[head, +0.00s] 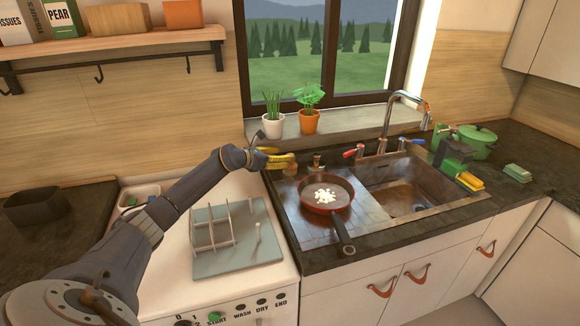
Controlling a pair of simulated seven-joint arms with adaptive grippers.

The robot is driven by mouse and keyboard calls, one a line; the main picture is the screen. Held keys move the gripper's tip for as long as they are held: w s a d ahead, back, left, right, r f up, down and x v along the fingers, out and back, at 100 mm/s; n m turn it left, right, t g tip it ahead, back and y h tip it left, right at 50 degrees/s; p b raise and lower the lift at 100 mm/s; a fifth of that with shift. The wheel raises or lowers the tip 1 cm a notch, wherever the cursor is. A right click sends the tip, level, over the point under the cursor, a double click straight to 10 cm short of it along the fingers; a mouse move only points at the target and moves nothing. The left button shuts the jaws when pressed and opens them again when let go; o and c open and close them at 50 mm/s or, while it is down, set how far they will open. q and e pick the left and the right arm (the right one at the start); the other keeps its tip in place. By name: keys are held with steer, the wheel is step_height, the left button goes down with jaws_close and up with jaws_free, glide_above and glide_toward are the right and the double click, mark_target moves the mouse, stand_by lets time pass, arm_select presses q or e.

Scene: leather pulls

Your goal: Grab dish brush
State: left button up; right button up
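My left arm reaches in from the lower left. Its gripper (262,152) is at the back of the counter, left of the sink and below the windowsill. Yellow, curved shapes (277,156) and a small brownish piece (283,166) show right at its tip. They are too small to tell whether one is the dish brush, or whether the fingers are open or shut on anything. A small brown upright object (318,161) stands behind the pan, also too small to identify. No dish brush can be made out for certain. My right gripper is not in view.
A red-brown pan (322,205) with white bits sits on the drainboard, its handle toward the front. The sink basin (405,195) and faucet (388,115) are to its right. Potted plants (309,120) stand on the sill. A yellow-green sponge (469,181) and green pot (476,141) are farther right.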

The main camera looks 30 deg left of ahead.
mark_target(290, 155)
arm_select(q)
steer(key=shift+x, duration=2.65)
steer(key=shift+r, duration=0.1)
steer(key=shift+c, duration=0.2)
jaws_close()
